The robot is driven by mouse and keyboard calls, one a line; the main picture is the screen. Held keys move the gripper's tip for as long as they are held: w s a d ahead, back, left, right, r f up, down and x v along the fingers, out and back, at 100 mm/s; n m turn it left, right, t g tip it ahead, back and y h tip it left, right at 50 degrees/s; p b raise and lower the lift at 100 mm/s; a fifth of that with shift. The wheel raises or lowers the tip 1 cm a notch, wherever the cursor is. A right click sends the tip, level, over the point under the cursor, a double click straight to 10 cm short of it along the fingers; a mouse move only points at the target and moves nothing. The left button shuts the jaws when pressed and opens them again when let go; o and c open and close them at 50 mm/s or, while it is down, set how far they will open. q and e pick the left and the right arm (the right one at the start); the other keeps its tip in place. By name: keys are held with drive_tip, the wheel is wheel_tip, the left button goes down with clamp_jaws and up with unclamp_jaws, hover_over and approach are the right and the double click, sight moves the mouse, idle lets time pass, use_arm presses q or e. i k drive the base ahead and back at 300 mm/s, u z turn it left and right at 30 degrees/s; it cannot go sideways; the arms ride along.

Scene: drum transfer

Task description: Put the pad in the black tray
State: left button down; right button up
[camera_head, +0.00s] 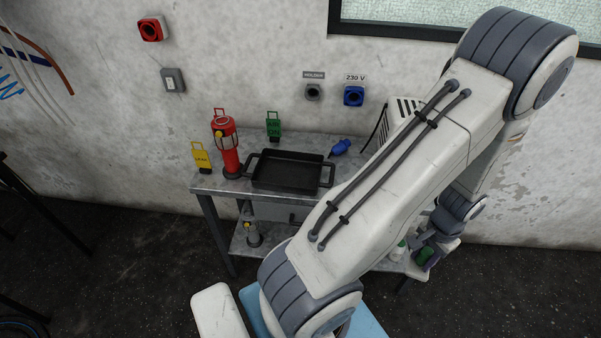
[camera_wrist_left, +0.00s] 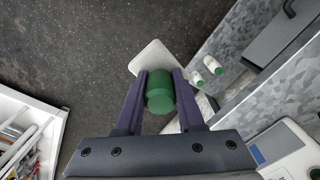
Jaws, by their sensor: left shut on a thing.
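The black tray (camera_head: 290,172) sits empty on the metal table, a handle at each side. My left gripper (camera_head: 428,252) is low at the right in the head view, partly covered by its own arm, away from the tray. In the left wrist view my left gripper (camera_wrist_left: 160,90) is shut on a green round knob. A pale flat plate with rounded corners, seemingly the pad (camera_wrist_left: 152,58), shows behind the knob. Whether knob and plate are one piece is hard to see. My right gripper is not in view.
A red cylinder (camera_head: 226,147), a yellow tag (camera_head: 201,157), a green tag (camera_head: 273,126) and a blue plug (camera_head: 340,147) stand around the tray. White bottles (camera_wrist_left: 213,66) with green caps show beside the gripper. A white open container (camera_wrist_left: 30,112) is at left.

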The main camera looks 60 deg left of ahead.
sight(289, 175)
drive_tip(key=u, duration=1.75)
drive_tip(key=i, duration=1)
